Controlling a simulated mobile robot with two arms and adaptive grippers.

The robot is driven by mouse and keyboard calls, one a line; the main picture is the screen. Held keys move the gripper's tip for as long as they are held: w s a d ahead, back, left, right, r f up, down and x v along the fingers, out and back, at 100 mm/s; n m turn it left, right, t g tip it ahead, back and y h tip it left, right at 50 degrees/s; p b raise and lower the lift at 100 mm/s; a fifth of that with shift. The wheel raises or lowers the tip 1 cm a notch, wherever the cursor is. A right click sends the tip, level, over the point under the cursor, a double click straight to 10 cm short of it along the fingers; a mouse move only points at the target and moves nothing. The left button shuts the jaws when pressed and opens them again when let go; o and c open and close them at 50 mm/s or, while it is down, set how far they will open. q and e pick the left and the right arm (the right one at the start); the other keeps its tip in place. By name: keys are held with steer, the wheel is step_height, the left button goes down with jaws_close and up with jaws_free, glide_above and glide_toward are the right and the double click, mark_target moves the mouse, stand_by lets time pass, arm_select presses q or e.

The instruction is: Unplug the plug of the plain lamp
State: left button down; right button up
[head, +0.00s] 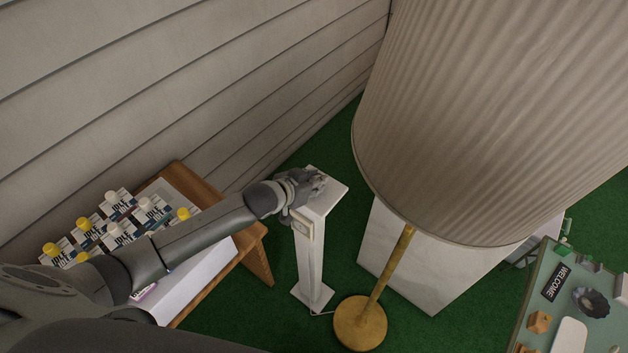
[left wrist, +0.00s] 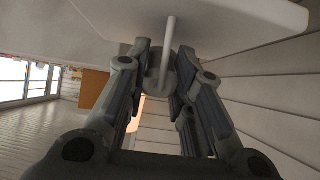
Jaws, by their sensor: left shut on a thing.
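A floor lamp with a large pleated beige shade (head: 480,130) and a round brass base (head: 361,322) stands right of a narrow white post (head: 311,262). My left gripper (head: 312,186) is at the top of the post. In the left wrist view my left gripper (left wrist: 163,65) is shut on a small grey rounded piece, seemingly the plug (left wrist: 160,83), with a thin white cord or rod (left wrist: 168,40) in front of it. Whether the plug sits in a socket is hidden. A thin white cord (head: 322,313) shows between post and lamp base. My right gripper is not in view.
A wooden table (head: 257,250) with several small boxes and yellow-capped items stands left of the post. A white block (head: 420,270) is behind the lamp pole. A green table (head: 535,300) with a welcome sign is at right. Siding wall (head: 200,70) rises behind.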

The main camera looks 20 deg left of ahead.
arm_select(q)
steer(key=c, duration=1.2)
jaws_free()
steer(key=o, duration=0.7)
steer(key=shift+c, duration=0.2)
steer(key=shift+r, duration=0.1)
steer(key=p+v, duration=0.7)
steer(key=v, duration=0.1)
steer(key=shift+p, duration=0.3)
steer(key=shift+a, duration=0.1)
steer(key=v, duration=1.2)
